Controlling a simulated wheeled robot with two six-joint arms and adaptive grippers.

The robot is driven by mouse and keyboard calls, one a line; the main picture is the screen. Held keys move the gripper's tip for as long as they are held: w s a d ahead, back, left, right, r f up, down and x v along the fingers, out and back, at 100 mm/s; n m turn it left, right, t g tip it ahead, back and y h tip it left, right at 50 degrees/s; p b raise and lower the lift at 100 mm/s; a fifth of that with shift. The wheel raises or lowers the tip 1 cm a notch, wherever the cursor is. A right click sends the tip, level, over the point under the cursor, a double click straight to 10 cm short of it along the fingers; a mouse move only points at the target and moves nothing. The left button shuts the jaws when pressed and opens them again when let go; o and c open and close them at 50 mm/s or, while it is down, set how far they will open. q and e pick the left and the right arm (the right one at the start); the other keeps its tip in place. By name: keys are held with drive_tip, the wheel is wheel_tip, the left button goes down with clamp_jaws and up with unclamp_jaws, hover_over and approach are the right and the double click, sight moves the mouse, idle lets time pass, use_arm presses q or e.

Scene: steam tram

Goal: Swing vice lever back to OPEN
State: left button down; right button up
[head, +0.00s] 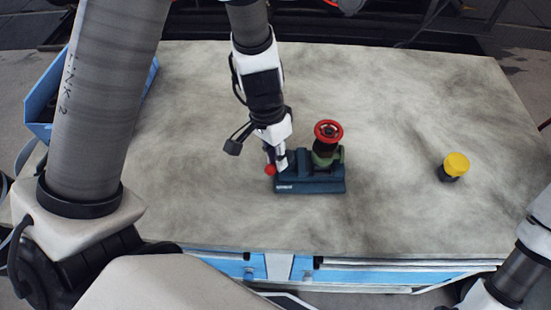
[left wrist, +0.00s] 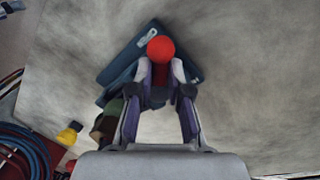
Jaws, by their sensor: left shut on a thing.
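The dark blue vice (head: 318,187) stands on the workbench near the middle. Its lever ends in a red ball knob (head: 270,170) at the vice's left end. My left gripper (head: 277,164) reaches down there and is shut on the lever. In the left wrist view the fingers (left wrist: 161,75) close around the lever just below the red knob (left wrist: 161,48), with the vice body (left wrist: 120,68) behind. A green valve body (head: 325,158) with a red handwheel (head: 328,131) stands upright at the vice. The lever's shaft is mostly hidden by the fingers. My right gripper is out of view.
A yellow-capped dark part (head: 456,164) stands apart on the bench (head: 400,215) to the right. A blue bin (head: 42,100) is at the left edge of the bench. Blue drawers (head: 390,275) line the bench front. The bench around the vice is clear.

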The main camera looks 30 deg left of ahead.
use_arm(q)
drive_tip(key=shift+s+d+n, duration=0.1)
drive_tip(key=shift+n, duration=0.3)
drive_tip(key=c, duration=1.1)
unclamp_jaws()
drive_tip(key=shift+r, duration=0.1)
drive_tip(key=shift+r, duration=0.35)
drive_tip(key=r, duration=0.3)
drive_tip(key=a+r, duration=0.1)
drive_tip(key=r, duration=0.3)
drive_tip(key=a+r, duration=0.1)
drive_tip(key=r, duration=0.3)
drive_tip(key=shift+w+a, duration=0.1)
drive_tip(key=shift+w, duration=0.25)
drive_tip(key=shift+f, duration=0.1)
